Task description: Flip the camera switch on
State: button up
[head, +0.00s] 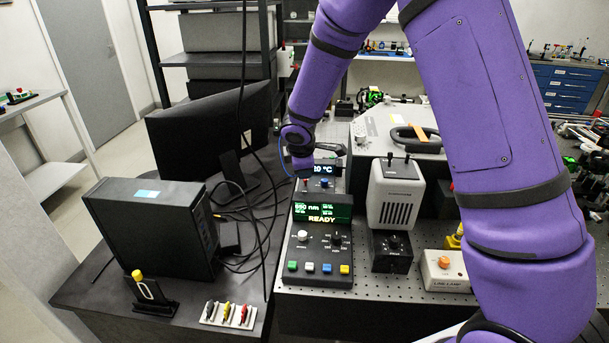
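My purple arm reaches over the bench, and my gripper (303,170) points down at the left front of a small dark box with a blue-white temperature display (324,169) ending in "0 °C". A small red spot shows on this box just below my gripper. No label reading "camera" can be made out, so I cannot tell for sure which control is the camera switch. My gripper is small and dark here, and its fingers cannot be made out. Whether it touches the box is also unclear.
In front stands a control box (317,259) with a green "READY" display, knobs and several coloured buttons. A white vented lamp housing (395,196) is to its right, and a lab lamp box (445,270) further right. A monitor (205,130), computer tower (150,225) and loose cables lie left.

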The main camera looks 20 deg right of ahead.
jog(key=v, duration=0.3)
jog(key=shift+s+r, duration=0.15)
jog(key=shift+r, duration=0.1)
jog(key=s+d+r+m, duration=0.4)
jog(key=s+r, duration=0.4)
jog(key=r, duration=0.1)
jog(key=s+d+r+m, duration=0.5)
jog(key=s+r, duration=0.3)
jog(key=r, duration=0.1)
jog(key=s+r+m+y, duration=0.1)
jog(key=s+r+m, duration=0.1)
jog(key=s, duration=0.8)
jog(key=s+r+m+y, duration=0.1)
jog(key=s+r+m, duration=0.2)
jog(key=s, duration=0.8)
jog(key=shift+d+m, duration=0.45)
jog(key=shift+m, duration=0.45)
